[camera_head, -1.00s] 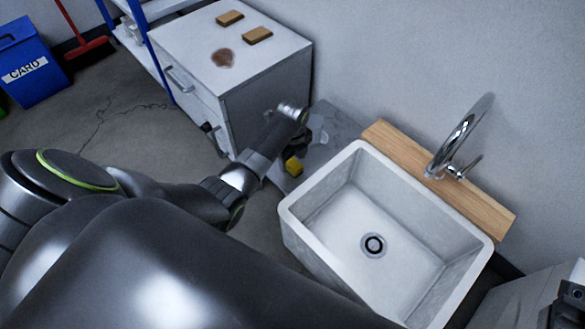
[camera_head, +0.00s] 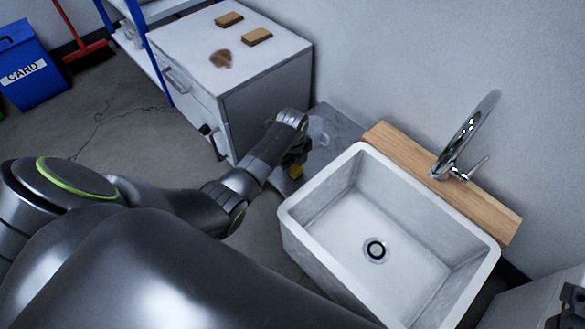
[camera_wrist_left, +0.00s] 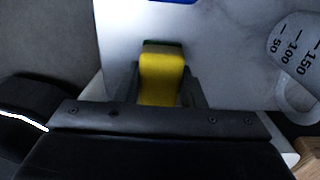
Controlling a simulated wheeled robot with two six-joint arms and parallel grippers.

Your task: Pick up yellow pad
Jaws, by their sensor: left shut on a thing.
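The yellow pad (camera_wrist_left: 161,78) is a small yellow block with a dark far edge, held between the two fingers of my left gripper (camera_wrist_left: 160,88) in the left wrist view.
A stone sink (camera_head: 335,225) with a tap (camera_head: 465,140) stands right of the gripper. A white cabinet (camera_head: 265,90) with two brown blocks and a brown stain stands behind.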

